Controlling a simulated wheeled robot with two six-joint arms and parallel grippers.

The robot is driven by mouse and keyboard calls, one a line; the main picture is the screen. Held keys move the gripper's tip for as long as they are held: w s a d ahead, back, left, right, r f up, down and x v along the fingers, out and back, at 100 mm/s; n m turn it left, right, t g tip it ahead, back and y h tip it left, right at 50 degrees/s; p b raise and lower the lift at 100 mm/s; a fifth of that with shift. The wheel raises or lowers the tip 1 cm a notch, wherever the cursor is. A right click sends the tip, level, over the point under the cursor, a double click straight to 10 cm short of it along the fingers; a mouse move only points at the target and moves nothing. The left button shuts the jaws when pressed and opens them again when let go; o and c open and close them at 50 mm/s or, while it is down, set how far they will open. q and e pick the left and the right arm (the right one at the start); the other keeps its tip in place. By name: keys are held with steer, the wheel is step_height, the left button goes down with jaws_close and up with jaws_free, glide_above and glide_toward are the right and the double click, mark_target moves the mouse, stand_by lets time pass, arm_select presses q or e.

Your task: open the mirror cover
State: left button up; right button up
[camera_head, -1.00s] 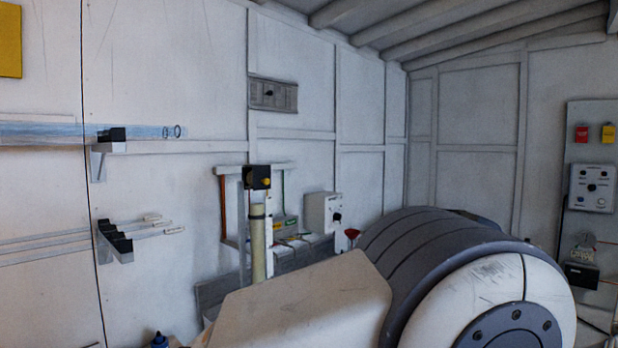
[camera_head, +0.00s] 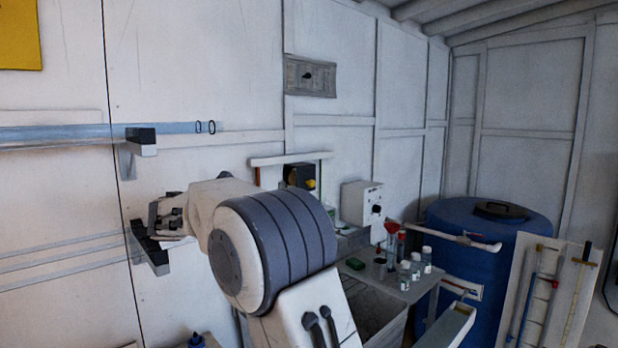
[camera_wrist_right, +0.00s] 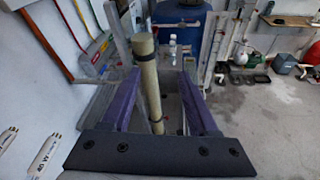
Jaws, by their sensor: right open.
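I cannot tell for sure which part is the mirror cover. A grey wall panel with a small dark knob (camera_head: 310,75) is closed flat against the wall. A black box with a yellow knob (camera_head: 300,178) shows just above my right arm, partly hidden. My right arm crosses the middle of the head view, with its wrist end at the left near the wall rack; its fingertips are not clear there. In the right wrist view my right gripper (camera_wrist_right: 158,76) is open and empty. A tan tube with a dark band (camera_wrist_right: 147,75) shows between its fingers, apparently beyond them. My left gripper is not in view.
A wall rack (camera_head: 148,250) is close to my right wrist, and lamps marked 40 W (camera_wrist_right: 42,155) show at lower left. A bench (camera_head: 395,285) with several small bottles is right of my arm. A blue barrel (camera_head: 470,230) stands beyond it. Open floor (camera_wrist_right: 265,125) shows at right.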

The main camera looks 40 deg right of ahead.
mark_target(309, 180)
steer(key=d+r+h+p, duration=0.1)
steer(key=d+r, duration=0.1)
steer(key=d, duration=0.3)
steer(key=w+d+r+g+h+p, duration=0.1)
steer(key=d+r, duration=0.2)
steer(key=d, duration=0.2)
steer(key=d+r+h+p, duration=0.1)
steer(key=d+r, duration=0.1)
steer(key=d, duration=0.3)
steer(key=shift+w+r+n+g+h+p, duration=0.15)
steer(key=shift+w+n+g+h+p, duration=0.15)
steer(key=shift+w+g+p, duration=0.1)
steer(key=shift+w+d, duration=0.1)
steer(key=shift+d, duration=0.5)
jaws_close()
steer(key=shift+f, duration=0.2)
